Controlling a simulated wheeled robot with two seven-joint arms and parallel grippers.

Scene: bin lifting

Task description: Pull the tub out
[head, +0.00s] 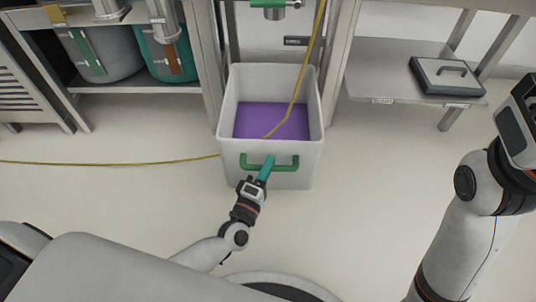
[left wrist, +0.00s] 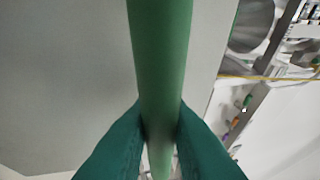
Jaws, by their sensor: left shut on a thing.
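A white tub (head: 233,176) with something purple (head: 255,121) inside stands upright on the floor between metal frame posts. It has a green bar handle (head: 287,162) on its front wall. My left gripper (head: 267,165), with teal fingers, is shut on this handle near its middle. In the left wrist view the green handle (left wrist: 160,60) runs between the two teal fingers (left wrist: 160,140), with the tub's pale wall (left wrist: 65,80) behind it. My right arm shows at the right edge of the head view, but its gripper is out of the picture.
A yellow hose (head: 110,162) crosses the floor from the left and another length hangs into the tub. A shelf with grey and teal bins (head: 105,55) stands left. A low shelf (head: 375,75) with a grey case (head: 447,77) stands right. The floor in front is mostly clear.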

